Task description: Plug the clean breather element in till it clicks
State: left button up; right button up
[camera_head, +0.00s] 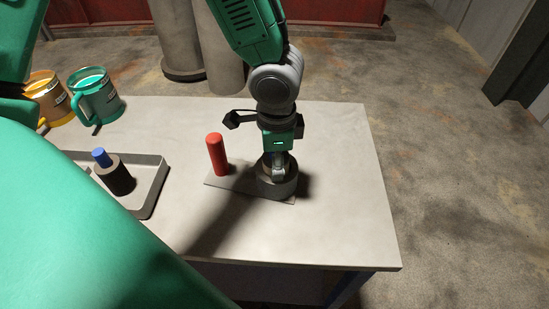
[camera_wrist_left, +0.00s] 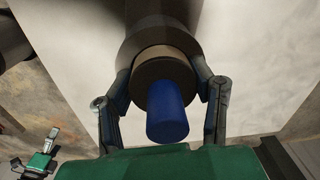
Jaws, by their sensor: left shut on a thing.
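My left gripper (camera_head: 278,175) points down over a dark round housing (camera_head: 277,189) on a thin plate on the table. In the left wrist view its two fingers (camera_wrist_left: 164,90) are shut on a brown breather element (camera_wrist_left: 162,66) with a blue knob (camera_wrist_left: 167,119) facing the palm. The element's far end lies at the dark housing (camera_wrist_left: 160,25); I cannot tell how deep it sits. Another dark element (camera_head: 115,179) with a blue knob stands upright in the grey tray (camera_head: 152,192). My right gripper seems to show small in the left wrist view (camera_wrist_left: 48,140), its fingers unclear.
A red cylinder (camera_head: 217,155) stands upright on the plate (camera_head: 222,180), just left of the housing. A green mug (camera_head: 96,98) and an orange mug (camera_head: 49,97) stand at the back left. The table (camera_head: 340,180) is clear to the right, up to its edge.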

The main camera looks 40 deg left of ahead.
pick_arm(q)
jog(key=shift+o, duration=0.8)
jog(key=shift+s+a+f+b, duration=0.1)
jog(key=shift+s+f+b, duration=0.25)
jog(key=shift+f, duration=0.3)
jog(key=o, duration=0.3)
jog(key=shift+w+f, duration=0.1)
jog(key=shift+f, duration=0.3)
jog(key=shift+o, duration=0.4)
jog(key=shift+f, duration=0.1)
jog(key=shift+o, duration=0.7)
jog(key=shift+f+b, duration=0.3)
jog(key=shift+b, duration=0.15)
jog(key=o, duration=1.2)
jog(key=r, duration=1.2)
jog(key=shift+w+d+r, duration=0.1)
jog(key=shift+d, duration=0.1)
jog(key=shift+d+r, duration=0.1)
jog(key=shift+r, duration=0.2)
jog(key=shift+a, duration=0.25)
